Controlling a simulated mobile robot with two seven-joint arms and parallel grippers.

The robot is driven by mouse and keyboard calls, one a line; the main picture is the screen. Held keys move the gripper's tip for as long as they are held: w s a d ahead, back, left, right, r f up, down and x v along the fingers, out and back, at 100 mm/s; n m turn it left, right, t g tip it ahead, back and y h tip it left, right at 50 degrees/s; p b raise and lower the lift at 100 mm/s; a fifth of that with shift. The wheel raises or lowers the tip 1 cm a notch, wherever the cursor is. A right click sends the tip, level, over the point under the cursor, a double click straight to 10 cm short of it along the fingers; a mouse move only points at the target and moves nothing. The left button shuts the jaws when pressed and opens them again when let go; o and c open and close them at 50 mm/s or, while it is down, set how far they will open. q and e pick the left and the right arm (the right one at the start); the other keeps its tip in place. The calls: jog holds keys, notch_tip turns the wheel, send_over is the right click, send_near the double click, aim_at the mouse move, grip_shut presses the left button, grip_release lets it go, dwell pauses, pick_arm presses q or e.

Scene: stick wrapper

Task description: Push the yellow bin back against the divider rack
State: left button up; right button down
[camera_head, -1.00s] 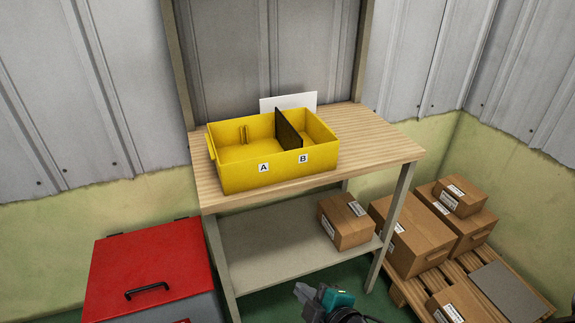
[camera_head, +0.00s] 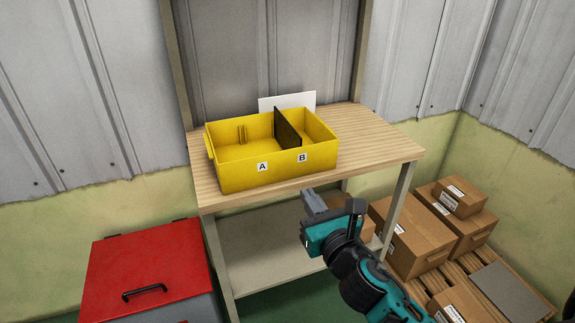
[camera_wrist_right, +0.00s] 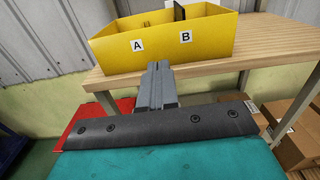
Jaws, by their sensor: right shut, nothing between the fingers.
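The yellow bin (camera_head: 235,178) sits on the wooden bench top (camera_head: 385,150), with labels A and B on its front wall and a dark divider (camera_head: 288,130) between its two compartments. A white panel (camera_head: 290,100) stands upright behind the bin; whether they touch is hidden. My right gripper (camera_head: 311,195) is shut and empty, in front of and below the bench's front edge. In the right wrist view the shut fingers (camera_wrist_right: 157,80) point toward the bin's front wall (camera_wrist_right: 165,48), apart from it as far as I can tell. My left gripper is out of view.
A red-lidded box (camera_head: 150,265) stands at the left. A lower shelf (camera_head: 260,255) is under the bench, with a carton partly hidden by my right arm. Several cartons (camera_head: 415,235) sit on a pallet at the right. The bench top is clear right of the bin.

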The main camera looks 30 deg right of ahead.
aim_at(283, 158)
jog(key=w, duration=0.4)
jog(key=w+d, duration=0.1)
jog(key=w, duration=0.7)
jog(key=shift+w+d, duration=0.2)
jog(key=shift+w, duration=0.05)
jog(key=w, duration=0.4)
jog(key=shift+w+d, duration=0.2)
jog(key=shift+w, duration=0.05)
jog(key=shift+w+d+b, duration=0.1)
jog(key=shift+w+b, duration=0.2)
jog(key=shift+w, duration=0.25)
jog(key=shift+s, duration=0.1)
